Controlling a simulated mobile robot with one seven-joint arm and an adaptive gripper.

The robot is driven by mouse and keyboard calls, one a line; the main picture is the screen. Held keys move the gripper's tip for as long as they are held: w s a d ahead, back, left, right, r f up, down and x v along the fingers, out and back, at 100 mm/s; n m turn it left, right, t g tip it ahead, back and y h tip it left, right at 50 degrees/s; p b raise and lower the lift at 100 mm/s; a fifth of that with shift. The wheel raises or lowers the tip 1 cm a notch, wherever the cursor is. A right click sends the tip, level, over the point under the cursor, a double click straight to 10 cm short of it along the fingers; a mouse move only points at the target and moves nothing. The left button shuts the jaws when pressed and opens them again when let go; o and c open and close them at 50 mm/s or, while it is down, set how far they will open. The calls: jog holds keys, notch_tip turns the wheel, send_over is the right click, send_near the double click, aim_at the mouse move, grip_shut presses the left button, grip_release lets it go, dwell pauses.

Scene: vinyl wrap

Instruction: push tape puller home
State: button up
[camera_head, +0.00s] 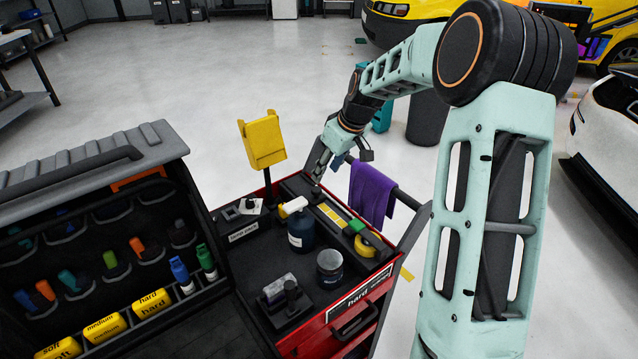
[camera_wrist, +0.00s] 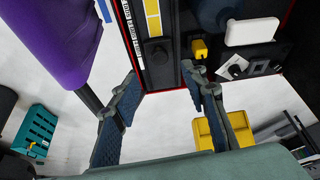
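A dark block with a round knob (camera_wrist: 157,52), which looks like the tape puller, sits at the near end of a dark track in the wrist view. A yellow strip (camera_wrist: 152,15) runs from it along the track, beside a white printed scale (camera_wrist: 133,35). In the head view, the yellow strip (camera_head: 331,215) runs toward a green block (camera_head: 354,228) and a yellow tape roll (camera_head: 370,244). My gripper (camera_head: 317,174) is over the track's far end; the puller there is not clear. In the wrist view my gripper (camera_wrist: 160,80) is open and empty, its fingers either side of the puller's line.
A spray bottle (camera_head: 301,230) and a jar (camera_head: 330,267) stand on the cart near the track. A yellow holder (camera_head: 263,141) rises on a post left of my gripper. A purple cloth (camera_head: 372,192) hangs on the cart's rail at right.

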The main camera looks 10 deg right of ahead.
aim_at(317, 189)
jog(key=x, duration=0.9)
jog(key=shift+c, duration=0.3)
jog(key=shift+r, duration=0.1)
grip_shut()
